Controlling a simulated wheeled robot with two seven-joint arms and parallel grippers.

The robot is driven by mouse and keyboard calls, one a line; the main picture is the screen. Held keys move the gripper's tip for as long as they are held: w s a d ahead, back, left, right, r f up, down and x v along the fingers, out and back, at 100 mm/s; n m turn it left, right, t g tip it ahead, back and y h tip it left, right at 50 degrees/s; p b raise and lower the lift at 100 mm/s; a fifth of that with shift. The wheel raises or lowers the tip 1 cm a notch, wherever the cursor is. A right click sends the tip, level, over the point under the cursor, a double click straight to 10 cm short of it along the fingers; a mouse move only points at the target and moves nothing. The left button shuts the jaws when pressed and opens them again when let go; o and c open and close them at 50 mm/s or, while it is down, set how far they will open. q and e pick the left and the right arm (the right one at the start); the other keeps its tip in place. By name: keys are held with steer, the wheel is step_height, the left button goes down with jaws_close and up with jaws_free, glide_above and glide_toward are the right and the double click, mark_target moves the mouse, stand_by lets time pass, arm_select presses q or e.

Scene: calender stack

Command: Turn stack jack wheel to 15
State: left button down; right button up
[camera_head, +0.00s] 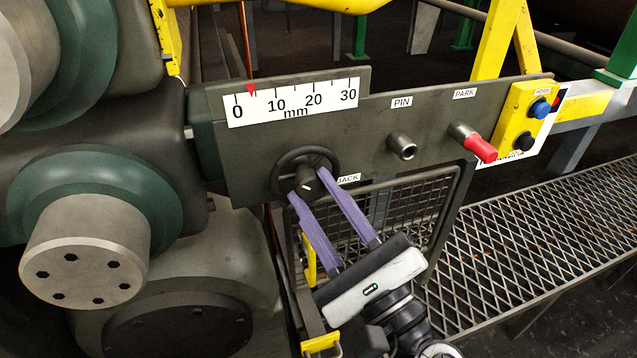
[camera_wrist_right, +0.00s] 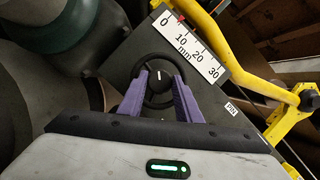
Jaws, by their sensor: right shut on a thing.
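The stack jack wheel (camera_head: 284,166) is a dark round handwheel with a central knob, on the dark green panel, beside the label JACK. In the right wrist view the wheel (camera_wrist_right: 143,61) sits straight ahead, with a white mark on its knob. My right gripper (camera_head: 312,192) has its two purple fingers at the wheel, shut on its knob, one finger on each side. It also shows in the right wrist view (camera_wrist_right: 160,78). The white mm scale (camera_head: 292,102) above runs from 0 to 30. Its red pointer (camera_head: 251,88) stands between 0 and 10, nearer 0. My left gripper is out of view.
Right of the wheel are the PIN socket (camera_head: 402,146) and the red-handled PARK pin (camera_head: 478,147). A yellow button box (camera_head: 526,120) with blue and black buttons is farther right. A mesh guard (camera_head: 415,215) hangs below the panel. Large rollers (camera_head: 85,245) stand at left.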

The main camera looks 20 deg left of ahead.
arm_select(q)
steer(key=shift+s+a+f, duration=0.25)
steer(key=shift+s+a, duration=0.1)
arm_select(e)
steer(key=o, duration=1)
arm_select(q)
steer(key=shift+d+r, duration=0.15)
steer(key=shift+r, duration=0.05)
arm_select(e)
steer(key=shift+o, duration=0.2)
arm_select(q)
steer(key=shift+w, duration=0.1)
arm_select(e)
steer(key=shift+s+d+f, duration=0.15)
steer(key=shift+d, duration=0.05)
arm_select(q)
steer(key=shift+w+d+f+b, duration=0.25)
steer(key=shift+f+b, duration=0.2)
steer(key=shift+b, duration=0.35)
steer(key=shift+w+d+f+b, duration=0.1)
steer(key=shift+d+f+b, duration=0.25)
steer(key=shift+b, duration=0.45)
arm_select(e)
steer(key=v, duration=0.9)
steer(key=shift+s+d, duration=0.25)
